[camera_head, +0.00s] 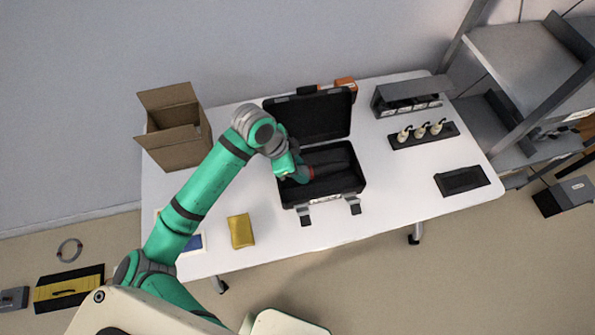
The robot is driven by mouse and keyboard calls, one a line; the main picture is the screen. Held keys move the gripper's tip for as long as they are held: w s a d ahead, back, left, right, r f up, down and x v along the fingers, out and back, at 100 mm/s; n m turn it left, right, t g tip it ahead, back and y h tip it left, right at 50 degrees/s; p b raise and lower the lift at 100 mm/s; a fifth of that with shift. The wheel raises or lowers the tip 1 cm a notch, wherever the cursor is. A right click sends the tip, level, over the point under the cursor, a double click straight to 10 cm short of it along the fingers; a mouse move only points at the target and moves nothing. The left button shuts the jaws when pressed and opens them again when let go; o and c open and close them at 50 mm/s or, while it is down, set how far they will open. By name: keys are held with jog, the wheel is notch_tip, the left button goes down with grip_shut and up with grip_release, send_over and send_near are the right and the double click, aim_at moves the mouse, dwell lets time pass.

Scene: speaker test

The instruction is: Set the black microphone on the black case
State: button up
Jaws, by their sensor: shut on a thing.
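The black case (322,198) lies open near the middle of the white table, its lid raised toward the back and its two front latches hanging open. My gripper (307,173) reaches in from the left, over the left part of the case's inside. It is shut on the black microphone (330,168), a dark long shape with a red band near my fingers. The microphone is over the case's inside; dark on dark, I cannot tell whether it touches the bottom. My wrist hides part of the case's left side.
An open cardboard box (180,150) stands at the table's left. A yellow block (240,231) lies in front left of the case. At the right are a grey unit (410,95), a black strip with white pieces (424,137) and a black tray (462,181). The table's front right is clear.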

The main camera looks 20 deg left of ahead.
jog(key=shift+w+a+f, duration=0.4)
jog(key=shift+f, duration=1.85)
jog(key=shift+f, duration=0.45)
jog(key=shift+s+f, duration=0.1)
jog(key=shift+f, duration=0.05)
jog(key=o, duration=1.3)
jog(key=shift+f, duration=0.1)
jog(key=shift+r, duration=0.6)
jog(key=v, duration=1.2)
jog(key=shift+w+r, duration=0.15)
jog(key=shift+w, duration=0.1)
